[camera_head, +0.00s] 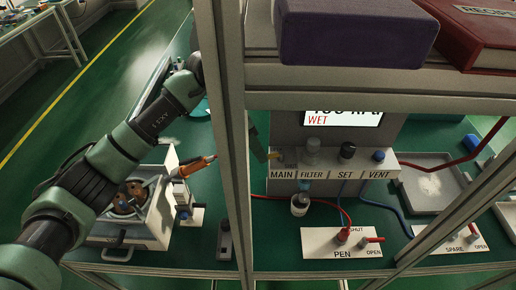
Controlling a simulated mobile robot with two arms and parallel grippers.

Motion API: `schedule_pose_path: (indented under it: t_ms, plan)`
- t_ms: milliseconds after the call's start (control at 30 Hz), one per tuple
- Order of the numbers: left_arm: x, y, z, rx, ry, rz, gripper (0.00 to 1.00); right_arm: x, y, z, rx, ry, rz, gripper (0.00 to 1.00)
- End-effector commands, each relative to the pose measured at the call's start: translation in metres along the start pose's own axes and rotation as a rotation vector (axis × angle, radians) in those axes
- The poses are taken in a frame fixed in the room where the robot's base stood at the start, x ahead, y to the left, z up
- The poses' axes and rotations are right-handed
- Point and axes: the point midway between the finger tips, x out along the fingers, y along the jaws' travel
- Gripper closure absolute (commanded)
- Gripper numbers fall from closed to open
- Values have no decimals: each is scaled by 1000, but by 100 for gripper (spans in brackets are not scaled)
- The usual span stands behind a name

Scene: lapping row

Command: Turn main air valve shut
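The air panel (335,166) stands behind the frame post, with the labels MAIN, FILTER, SET and VENT along its ledge. The main air valve (274,156) is at its left end, above MAIN. A small yellowish part shows beside it, and I cannot tell its exact turn position. My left arm (125,150) reaches up from the lower left, and its far end passes behind the post. My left gripper is mostly hidden there, so its fingers and any contact with the valve cannot be made out. My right gripper is not in view.
A thick metal post (228,150) stands between my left arm and the panel. A shelf above holds a purple block (357,32) and a red book (480,40).

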Motion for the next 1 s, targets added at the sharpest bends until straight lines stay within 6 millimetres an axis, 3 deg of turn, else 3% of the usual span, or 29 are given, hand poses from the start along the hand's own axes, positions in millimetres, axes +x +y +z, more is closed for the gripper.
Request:
schedule_pose_path:
  t_ms: [467,1000]
  plan:
    - [1,-3,-2,-57,-13,28,100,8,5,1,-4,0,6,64]
    - [10,-28,1,-447,-102,194,100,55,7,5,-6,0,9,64]
